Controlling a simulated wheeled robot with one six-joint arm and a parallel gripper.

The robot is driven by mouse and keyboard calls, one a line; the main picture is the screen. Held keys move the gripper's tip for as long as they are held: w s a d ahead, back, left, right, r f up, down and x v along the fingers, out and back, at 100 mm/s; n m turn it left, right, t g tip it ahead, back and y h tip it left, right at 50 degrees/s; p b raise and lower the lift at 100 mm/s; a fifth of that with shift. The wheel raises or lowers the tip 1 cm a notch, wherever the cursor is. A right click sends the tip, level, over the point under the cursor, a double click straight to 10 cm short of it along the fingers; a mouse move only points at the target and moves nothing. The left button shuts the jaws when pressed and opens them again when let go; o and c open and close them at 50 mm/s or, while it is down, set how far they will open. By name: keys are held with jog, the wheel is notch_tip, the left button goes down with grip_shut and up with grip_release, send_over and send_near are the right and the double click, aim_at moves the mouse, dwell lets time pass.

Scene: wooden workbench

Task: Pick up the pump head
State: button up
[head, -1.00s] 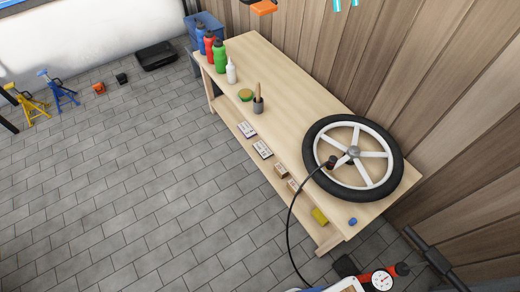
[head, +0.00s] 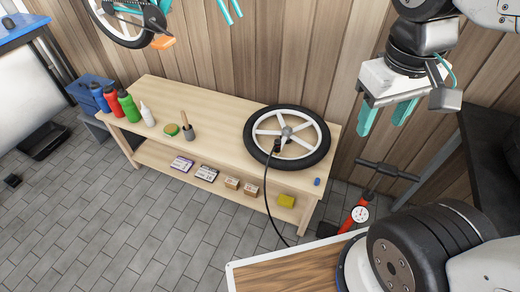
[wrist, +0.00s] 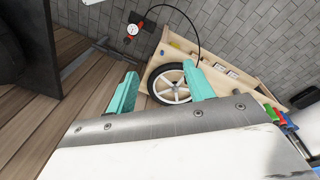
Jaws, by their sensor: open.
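The dark pump head (head: 277,146) sits at the wheel's rim on the workbench, at the end of a black hose (head: 266,195). The hose runs down over the bench's front edge towards the red floor pump (head: 351,222) with its round gauge. The wheel (head: 248,135) lies flat, with a black tyre and white spokes. My gripper (head: 385,116), with teal fingers, is open and empty, up to the right of the wheel and well apart from it. In the wrist view, the wheel (wrist: 158,84) shows between and beyond the fingers; I cannot make out the pump head there.
A plank wall stands behind. A dark table (head: 490,150) is at the right.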

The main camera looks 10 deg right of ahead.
jog(key=w+d+f+n+g+h, duration=0.1)
jog(key=w+d+f+n+h, duration=0.3)
jog(key=w, duration=0.5)
jog(key=w+d+f+n+h, duration=0.3)
jog(key=w+f+n+h, duration=0.25)
jog(key=w, duration=0.35)
jog(key=n+t+h, duration=0.2)
jog(key=n+t, duration=0.6)
jog(key=n, duration=0.4)
send_over(279, 143)
jog(key=s+d, duration=0.4)
notch_tip(279, 143, down, 19)
jog(key=a+f+n+t+y, duration=0.1)
jog(key=a+f+n, duration=0.1)
jog(key=f, duration=0.3)
jog(key=a+f+n+t+y, duration=0.1)
jog(key=a+f+n+y, duration=0.1)
jog(key=f, duration=0.3)
jog(key=a+f+n+t+y, duration=0.1)
jog(key=a+f+n, duration=0.2)
jog(key=f, duration=0.2)
jog(key=shift+w+a+f+t+y, duration=0.1)
jog(key=shift+a+f+t+y, duration=0.1)
jog(key=shift+t+y, duration=0.15)
jog(key=shift+w+f, duration=0.1)
jog(key=shift+f, duration=0.25)
jog(key=x, duration=0.7)
jog(key=shift+w+d+r, duration=0.1)
jog(key=shift+w+d, duration=0.1)
jog(key=c, duration=1.1)
